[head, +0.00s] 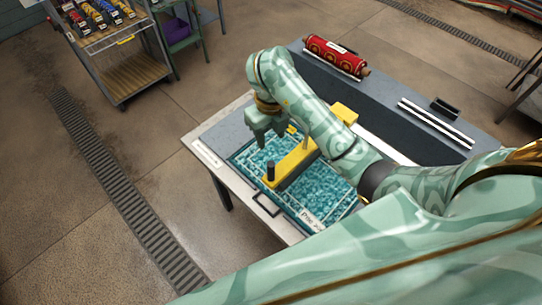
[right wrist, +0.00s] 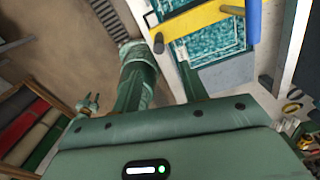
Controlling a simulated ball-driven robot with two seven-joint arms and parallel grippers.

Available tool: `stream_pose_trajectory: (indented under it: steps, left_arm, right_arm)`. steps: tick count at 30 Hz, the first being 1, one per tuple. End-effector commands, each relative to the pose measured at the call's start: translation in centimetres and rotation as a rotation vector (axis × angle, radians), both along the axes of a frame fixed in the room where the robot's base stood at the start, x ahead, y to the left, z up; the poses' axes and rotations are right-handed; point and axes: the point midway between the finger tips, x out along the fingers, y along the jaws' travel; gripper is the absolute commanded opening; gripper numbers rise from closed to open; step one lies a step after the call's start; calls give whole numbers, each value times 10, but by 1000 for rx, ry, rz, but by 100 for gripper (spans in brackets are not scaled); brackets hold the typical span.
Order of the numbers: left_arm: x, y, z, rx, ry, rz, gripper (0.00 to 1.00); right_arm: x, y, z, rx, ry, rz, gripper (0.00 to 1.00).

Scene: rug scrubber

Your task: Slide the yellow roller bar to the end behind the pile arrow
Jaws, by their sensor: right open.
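The yellow roller bar (head: 294,164) lies across a teal rug (head: 325,185) on the table, around the rug's middle. A black upright knob (head: 270,171) stands at its near end. The bar also crosses the top of the right wrist view (right wrist: 200,22). A printed pile label (head: 311,221) lies at the rug's near right end; its arrow is too small to read. My right gripper (head: 263,138) is open and empty over the rug's left part, left of the bar and apart from the knob. My right arm hides part of the rug and bar. My left gripper is not seen.
A red patterned roll (head: 334,56) lies on the grey bench behind the table. White rails (head: 436,123) and a black block lie further right. A black frame handle (head: 266,204) sits at the table's near edge. A shelf cart (head: 135,73) stands back left. The left floor is clear.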

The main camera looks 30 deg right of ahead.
Motion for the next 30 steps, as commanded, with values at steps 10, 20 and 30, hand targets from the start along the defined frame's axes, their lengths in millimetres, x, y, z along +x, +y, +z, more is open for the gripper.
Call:
stream_pose_trajectory:
  steps: [10,20,30]
  left_arm:
    - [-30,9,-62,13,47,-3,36]
    - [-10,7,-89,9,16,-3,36]
    - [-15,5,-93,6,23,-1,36]
  right_arm:
    - [-2,2,-81,4,6,0,43]
    - [-2,1,-146,0,4,-1,43]
    - [-1,1,-159,0,1,0,43]
